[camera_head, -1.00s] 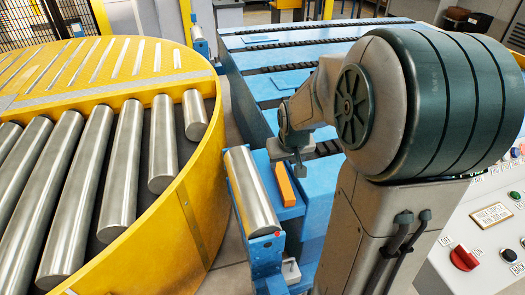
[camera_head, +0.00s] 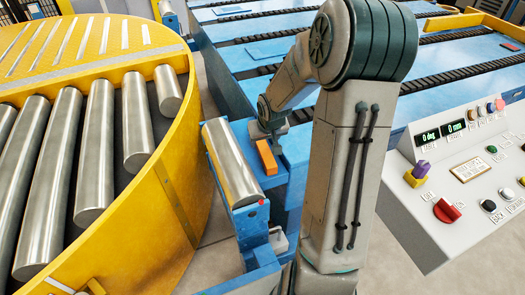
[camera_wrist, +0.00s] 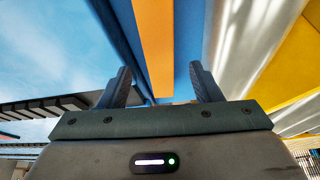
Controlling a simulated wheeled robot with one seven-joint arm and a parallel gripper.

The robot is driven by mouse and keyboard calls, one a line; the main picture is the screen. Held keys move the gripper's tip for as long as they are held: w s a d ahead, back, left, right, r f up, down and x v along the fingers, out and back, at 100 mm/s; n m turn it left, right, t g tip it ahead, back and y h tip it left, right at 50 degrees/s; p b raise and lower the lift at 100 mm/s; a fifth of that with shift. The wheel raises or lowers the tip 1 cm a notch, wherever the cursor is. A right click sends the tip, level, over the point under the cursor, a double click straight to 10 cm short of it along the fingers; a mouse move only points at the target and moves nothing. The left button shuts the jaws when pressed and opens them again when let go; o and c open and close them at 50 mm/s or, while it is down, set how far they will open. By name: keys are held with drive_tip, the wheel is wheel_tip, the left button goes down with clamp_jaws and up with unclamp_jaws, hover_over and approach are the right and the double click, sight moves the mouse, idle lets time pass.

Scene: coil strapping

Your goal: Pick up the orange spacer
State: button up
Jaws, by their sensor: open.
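The orange spacer (camera_head: 266,157) is a long narrow block lying on a blue ledge (camera_head: 242,130) beside a steel roller. My gripper (camera_head: 270,128) is at the spacer's far end in the head view, where its fingers are small and partly hidden. In the wrist view the spacer (camera_wrist: 156,45) runs down from the top edge toward the gap between the two dark fingers of my gripper (camera_wrist: 160,84). The fingers are apart, one on each side of the spacer's line. I cannot tell the height of the fingers over it.
A steel roller (camera_head: 230,165) on a blue frame stands just left of the spacer. A yellow turntable (camera_head: 175,190) with several rollers fills the left. A control panel (camera_head: 465,175) stands at the right. Blue conveyor slats (camera_head: 290,30) with dark chains lie behind.

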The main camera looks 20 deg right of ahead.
sight(263, 146)
drive_tip(key=x, duration=0.4)
drive_tip(key=shift+s+b, duration=0.1)
drive_tip(key=shift+b, duration=0.2)
drive_tip(key=c, duration=1.2)
drive_tip(key=shift+o, duration=0.2)
